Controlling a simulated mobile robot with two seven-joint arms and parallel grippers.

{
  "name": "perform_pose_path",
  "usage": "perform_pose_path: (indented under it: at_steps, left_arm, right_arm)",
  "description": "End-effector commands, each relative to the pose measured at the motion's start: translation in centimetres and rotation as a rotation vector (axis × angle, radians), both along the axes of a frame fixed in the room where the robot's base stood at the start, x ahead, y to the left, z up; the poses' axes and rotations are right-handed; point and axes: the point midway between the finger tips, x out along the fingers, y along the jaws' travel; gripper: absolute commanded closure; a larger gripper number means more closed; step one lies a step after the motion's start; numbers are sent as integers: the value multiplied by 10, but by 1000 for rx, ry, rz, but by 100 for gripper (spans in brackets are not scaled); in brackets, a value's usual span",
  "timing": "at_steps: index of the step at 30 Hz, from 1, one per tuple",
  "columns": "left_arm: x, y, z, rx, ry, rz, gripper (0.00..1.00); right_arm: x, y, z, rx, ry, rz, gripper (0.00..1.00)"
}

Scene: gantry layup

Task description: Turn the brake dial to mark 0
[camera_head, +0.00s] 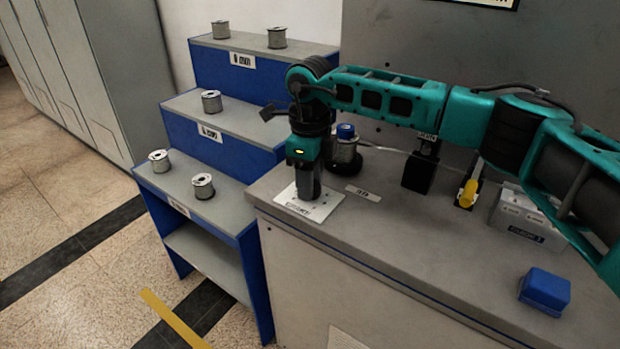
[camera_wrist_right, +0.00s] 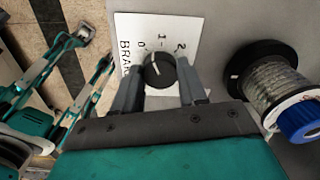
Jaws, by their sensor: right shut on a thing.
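The brake dial (camera_wrist_right: 160,70) is a round black knob on a white plate with marks 0, 1 and 2 in the right wrist view. A pale pointer line shows on its upper left part, roughly between marks 0 and 1; I cannot tell its exact setting. The plate also shows in the head view (camera_head: 323,209), at the counter's left end. My right gripper (camera_head: 309,192) points down over the plate and hides the dial there. In the wrist view its two fingers (camera_wrist_right: 159,83) are shut on the dial from both sides.
A spool with a blue top (camera_head: 346,140) stands close behind my right gripper. A blue box (camera_head: 545,290) and a grey bin (camera_head: 527,216) are on the counter's right. Blue steps (camera_head: 222,72) with several spools stand left. The counter's front middle (camera_head: 410,245) is clear.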

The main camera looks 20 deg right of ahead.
Motion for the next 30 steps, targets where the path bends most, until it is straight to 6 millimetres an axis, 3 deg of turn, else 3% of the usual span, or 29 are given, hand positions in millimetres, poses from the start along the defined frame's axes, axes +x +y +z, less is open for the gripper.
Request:
perform_pose_path:
  at_steps: [15,30]
  left_arm:
    - [1,-2,0,-4,-3,-3,100]
    - [2,-3,1,-4,-4,-4,100]
  right_arm:
    - [0,0,2,1,-3,316,89]
    - [0,0,2,1,-3,367,89]
